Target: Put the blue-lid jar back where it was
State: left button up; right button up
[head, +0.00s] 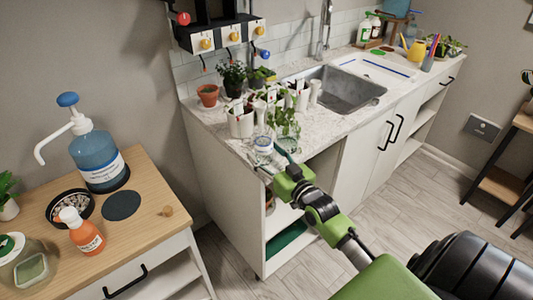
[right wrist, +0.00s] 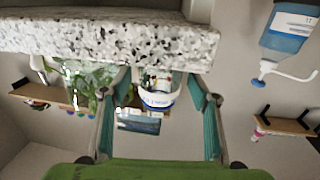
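The blue-lid jar (head: 263,146) stands near the front edge of the speckled counter (head: 222,122), left of a glass with leafy cuttings (head: 286,130). In the right wrist view, which is upside down, the jar (right wrist: 158,98) shows whitish with a blue band, between the fingers but farther off. My right gripper (head: 279,160) is at the counter's front edge, just right of and below the jar. In the wrist view its teal fingers (right wrist: 163,105) are spread, with clear space on both sides of the jar. My left gripper is not in view.
Potted plants and white cups (head: 240,122) crowd the counter behind the jar. A sink (head: 345,90) lies to the right. A wooden side table (head: 150,180) at left holds a blue pump bottle (head: 97,155), an orange bottle (head: 82,232) and a dark round mat (head: 122,205).

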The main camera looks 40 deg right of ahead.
jog(key=shift+r, duration=0.2)
jog(key=shift+s+f, duration=0.15)
jog(key=shift+s, duration=0.15)
jog(key=s+b, duration=0.1)
jog(key=s, duration=0.9)
jog(key=s+a+f+g, duration=0.2)
jog(key=s+f+g, duration=0.15)
jog(key=f, duration=0.95)
jog(key=s+a+f+g, duration=0.15)
jog(key=s+f, duration=0.35)
jog(key=f, duration=0.8)
jog(key=s+a+f+g, duration=0.1)
jog(key=s+f+g, duration=0.3)
jog(key=f, duration=0.9)
jog(key=s+a+f+n+g, duration=0.1)
jog(key=s+a+f+g, duration=0.1)
jog(key=s+f, duration=0.4)
jog(key=s+a+f+n+g, duration=0.1)
jog(key=s+a+f+g, duration=0.2)
jog(key=s, duration=1)
jog(key=s+a+f+n+g+y, duration=0.1)
jog(key=s+a+f+g, duration=0.2)
jog(key=s+f, duration=0.6)
jog(key=a+f, duration=0.1)
jog(key=a, duration=0.1)
jog(key=shift+s+a+f, duration=0.15)
jog(key=shift+a+f, duration=0.2)
